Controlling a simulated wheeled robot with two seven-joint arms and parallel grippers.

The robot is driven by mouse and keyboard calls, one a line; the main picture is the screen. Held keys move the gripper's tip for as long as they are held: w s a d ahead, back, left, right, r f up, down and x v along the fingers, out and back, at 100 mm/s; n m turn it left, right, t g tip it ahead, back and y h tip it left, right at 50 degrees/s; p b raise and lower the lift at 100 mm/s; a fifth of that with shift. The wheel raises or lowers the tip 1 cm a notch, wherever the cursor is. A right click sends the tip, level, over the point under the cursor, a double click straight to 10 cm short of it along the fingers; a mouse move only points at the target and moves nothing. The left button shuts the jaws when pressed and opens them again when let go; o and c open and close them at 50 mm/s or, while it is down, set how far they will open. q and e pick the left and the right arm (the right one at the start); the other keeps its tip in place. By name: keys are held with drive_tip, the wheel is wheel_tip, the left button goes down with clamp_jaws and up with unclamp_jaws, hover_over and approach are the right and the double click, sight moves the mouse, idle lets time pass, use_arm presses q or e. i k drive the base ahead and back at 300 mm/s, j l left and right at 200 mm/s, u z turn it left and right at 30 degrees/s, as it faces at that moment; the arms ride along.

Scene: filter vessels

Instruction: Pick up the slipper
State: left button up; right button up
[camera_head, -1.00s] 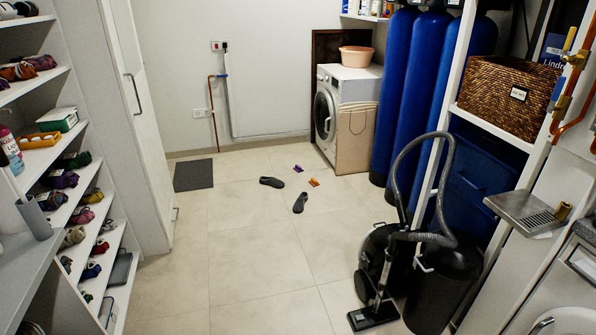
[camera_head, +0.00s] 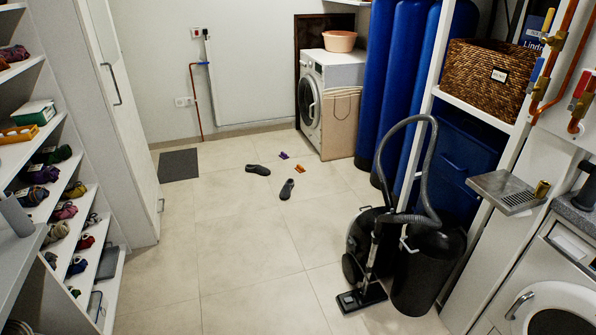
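Two dark grey slippers lie on the tiled floor in the middle distance. One slipper (camera_head: 258,170) lies crosswise, to the left. The other slipper (camera_head: 287,189) lies a little nearer and to the right, pointing more along the view. The two are apart. Neither of my grippers shows in the head view, so whether they are open or shut is hidden.
A purple item (camera_head: 284,155) and an orange item (camera_head: 302,167) lie near the slippers. A vacuum cleaner (camera_head: 362,245) and a black bin (camera_head: 429,275) stand at the right. A dark mat (camera_head: 179,165) lies at the back left.

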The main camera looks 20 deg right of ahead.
sight(258, 169)
drive_tip(key=i+z, duration=0.1)
drive_tip(key=z, duration=0.45)
drive_tip(key=i+j+u, duration=0.1)
drive_tip(key=i+u, duration=0.15)
drive_tip(key=i, duration=0.4)
drive_tip(key=i+u, duration=0.25)
drive_tip(key=i, duration=0.45)
drive_tip(key=i+l+u, duration=0.25)
drive_tip(key=i, duration=0.4)
drive_tip(key=i+j+z, duration=0.2)
drive_tip(key=i, duration=2.3)
drive_tip(key=i+u, duration=0.1)
drive_tip(key=i, duration=1.1)
drive_tip(key=i+l, duration=0.15)
drive_tip(key=i, duration=1.05)
drive_tip(key=i+z, duration=0.1)
drive_tip(key=z, duration=0.7)
drive_tip(key=i+j+z, duration=0.15)
drive_tip(key=z, duration=0.3)
drive_tip(key=j+z, duration=0.1)
drive_tip(key=z, duration=0.3)
drive_tip(key=i+j+z, duration=0.1)
drive_tip(key=z, duration=0.3)
